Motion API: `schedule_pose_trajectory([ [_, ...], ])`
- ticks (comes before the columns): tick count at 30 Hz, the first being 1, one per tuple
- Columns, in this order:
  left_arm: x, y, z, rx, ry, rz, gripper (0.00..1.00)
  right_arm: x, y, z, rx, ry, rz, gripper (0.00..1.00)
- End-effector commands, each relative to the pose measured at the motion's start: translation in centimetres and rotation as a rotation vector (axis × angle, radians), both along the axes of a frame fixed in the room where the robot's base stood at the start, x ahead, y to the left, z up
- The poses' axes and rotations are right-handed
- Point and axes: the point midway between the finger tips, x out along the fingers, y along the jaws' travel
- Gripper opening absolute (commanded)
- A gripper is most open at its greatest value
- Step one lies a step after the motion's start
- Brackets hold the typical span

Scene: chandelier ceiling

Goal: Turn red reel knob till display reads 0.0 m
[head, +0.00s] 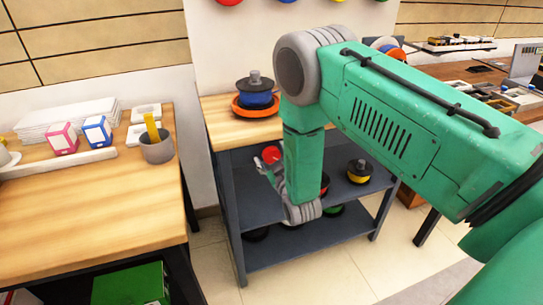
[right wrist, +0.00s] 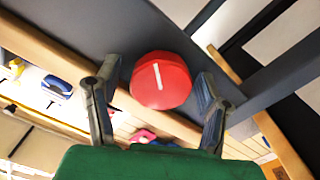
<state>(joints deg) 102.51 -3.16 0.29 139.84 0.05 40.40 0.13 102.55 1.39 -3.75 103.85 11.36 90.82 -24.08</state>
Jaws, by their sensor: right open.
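The red reel knob (head: 271,154) is on the side of a dark grey shelf cart. In the right wrist view the knob (right wrist: 161,80) is a round red cap with a white line, tilted slightly from upright. My right gripper (right wrist: 160,74) is open, its two dark fingers on either side of the knob with gaps showing. In the head view the right gripper (head: 264,166) is small and partly hidden by my green forearm. I cannot tell how deep the fingers reach around the knob. The display is not in view. My left gripper is not in view.
A blue reel (head: 257,97) with an orange base stands on the cart's wooden top (head: 222,121). A yellow-banded reel (head: 359,171) sits on the cart's shelf. A wooden table (head: 75,205) at left holds boxes and a grey cup (head: 157,150).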

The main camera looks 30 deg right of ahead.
Motion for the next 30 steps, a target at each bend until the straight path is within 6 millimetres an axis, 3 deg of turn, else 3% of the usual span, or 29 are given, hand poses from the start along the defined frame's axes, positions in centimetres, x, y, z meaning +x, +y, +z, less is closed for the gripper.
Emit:
schedule_pose_trajectory([
  [7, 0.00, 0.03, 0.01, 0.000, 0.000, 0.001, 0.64, 0.09, -0.19, -0.10, 0.003, 0.001, 0.000, 0.64],
  [8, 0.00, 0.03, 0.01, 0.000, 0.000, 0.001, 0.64, 0.09, -0.20, -0.10, 0.003, 0.001, 0.000, 0.57],
  [9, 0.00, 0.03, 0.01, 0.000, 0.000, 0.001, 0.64, 0.08, -0.21, -0.11, 0.003, 0.001, 0.000, 0.42],
  [12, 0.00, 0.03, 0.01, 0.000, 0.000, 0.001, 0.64, 0.08, -0.25, -0.18, 0.004, 0.001, 0.001, 0.13],
  [23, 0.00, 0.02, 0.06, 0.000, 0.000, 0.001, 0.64, 0.03, -0.32, -0.42, 0.041, -0.001, -0.002, 0.13],
  [30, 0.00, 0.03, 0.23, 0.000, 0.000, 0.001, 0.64, -0.05, -0.32, -0.51, 0.176, -0.030, -0.003, 0.13],
])
